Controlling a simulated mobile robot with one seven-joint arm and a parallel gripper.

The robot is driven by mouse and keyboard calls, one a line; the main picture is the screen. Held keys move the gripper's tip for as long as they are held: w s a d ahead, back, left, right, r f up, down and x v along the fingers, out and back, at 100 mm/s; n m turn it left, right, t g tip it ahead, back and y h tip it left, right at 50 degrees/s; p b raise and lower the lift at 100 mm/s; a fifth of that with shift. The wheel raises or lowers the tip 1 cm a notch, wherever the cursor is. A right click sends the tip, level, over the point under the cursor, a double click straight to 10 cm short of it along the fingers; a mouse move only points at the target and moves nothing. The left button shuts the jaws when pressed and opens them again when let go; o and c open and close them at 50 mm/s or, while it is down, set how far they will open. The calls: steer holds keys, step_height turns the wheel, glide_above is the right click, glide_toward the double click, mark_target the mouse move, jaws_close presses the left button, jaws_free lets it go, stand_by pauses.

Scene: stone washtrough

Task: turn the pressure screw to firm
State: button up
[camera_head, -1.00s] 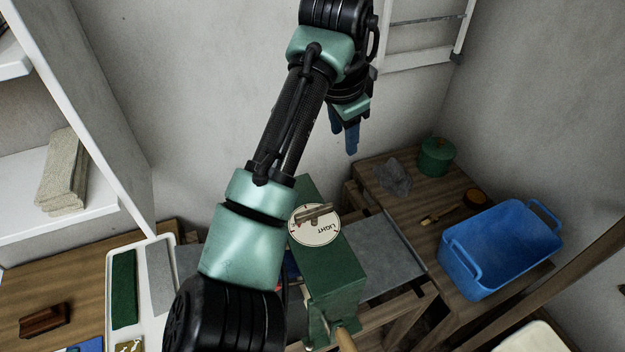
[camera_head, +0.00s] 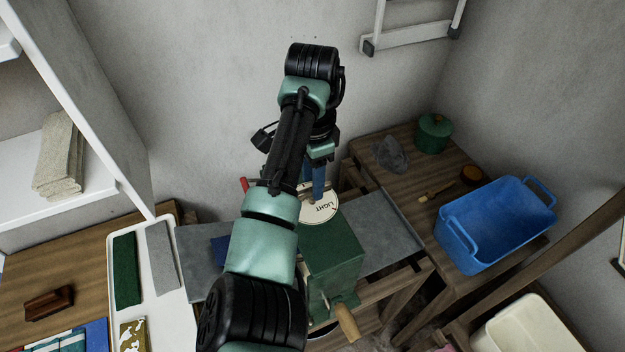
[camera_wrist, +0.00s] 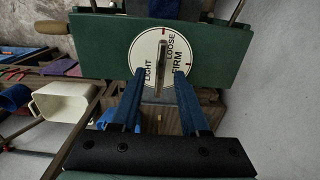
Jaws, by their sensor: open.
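The pressure screw is a round white dial (camera_head: 321,209) with a raised bar handle, on top of a green box (camera_head: 333,250). In the wrist view the dial (camera_wrist: 146,48) reads LIGHT at left, LOOSE at upper right and FIRM at lower right. Its bar handle (camera_wrist: 161,55) runs roughly up and down in that view; I cannot tell which word it points to. My gripper (camera_head: 318,197) is down over the dial. In the wrist view its open blue fingers (camera_wrist: 159,78) stand either side of the bar's near end; contact cannot be told.
A wooden crank handle (camera_head: 346,321) sticks out from the box's front. A blue tub (camera_head: 497,235), green pot (camera_head: 433,134), brush (camera_head: 436,192) and grey cloth (camera_head: 390,154) are on the right bench. A white tray (camera_head: 183,300) lies left. The wall stands close behind my arm.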

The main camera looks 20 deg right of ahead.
steer(key=shift+f, duration=0.7)
jaws_close()
